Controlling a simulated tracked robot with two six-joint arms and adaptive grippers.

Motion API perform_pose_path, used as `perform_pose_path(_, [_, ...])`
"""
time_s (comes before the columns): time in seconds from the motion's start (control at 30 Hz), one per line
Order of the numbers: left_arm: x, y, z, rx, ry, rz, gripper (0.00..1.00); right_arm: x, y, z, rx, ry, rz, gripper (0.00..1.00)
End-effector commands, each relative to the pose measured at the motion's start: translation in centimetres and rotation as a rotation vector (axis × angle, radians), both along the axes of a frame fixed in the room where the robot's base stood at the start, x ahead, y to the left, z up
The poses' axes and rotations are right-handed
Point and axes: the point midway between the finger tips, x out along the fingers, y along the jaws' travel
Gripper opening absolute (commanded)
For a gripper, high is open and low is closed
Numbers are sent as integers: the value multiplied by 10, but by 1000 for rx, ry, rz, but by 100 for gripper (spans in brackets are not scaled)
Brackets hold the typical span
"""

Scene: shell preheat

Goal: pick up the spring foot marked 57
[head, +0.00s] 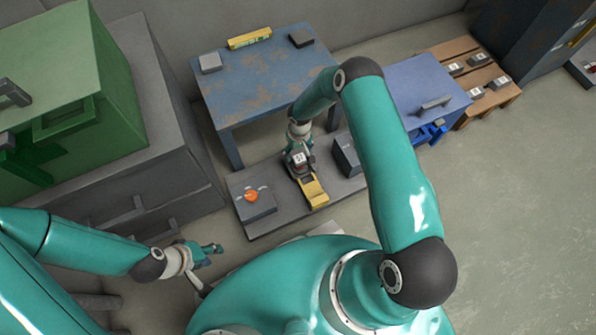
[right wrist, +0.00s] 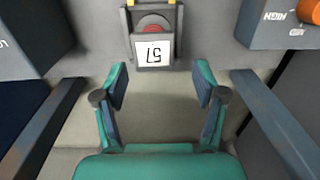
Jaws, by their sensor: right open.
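A worn blue table (head: 262,85) stands behind. Several labelled pieces lie on a wooden pallet (head: 449,48) at upper right. Open floor is at right.

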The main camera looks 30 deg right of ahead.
Motion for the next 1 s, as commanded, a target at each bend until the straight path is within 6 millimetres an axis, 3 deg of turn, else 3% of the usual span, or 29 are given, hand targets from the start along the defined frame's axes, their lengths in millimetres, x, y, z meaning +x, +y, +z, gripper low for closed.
perform_pose_path(0.03, [0,0,-10,0,0,0,40,4,-5,-12,-15,-1,-1,71])
perform_pose_path(0.43, [0,0,-25,0,-1,0,40,4,-9,-45,-30,-1,-4,71])
perform_pose_path(0.7, [0,0,-44,0,0,0,40,1,-7,-83,-30,-2,-4,71])
perform_pose_path(1.0, [0,0,-45,0,0,0,40,1,-7,-87,-30,-2,-3,71])
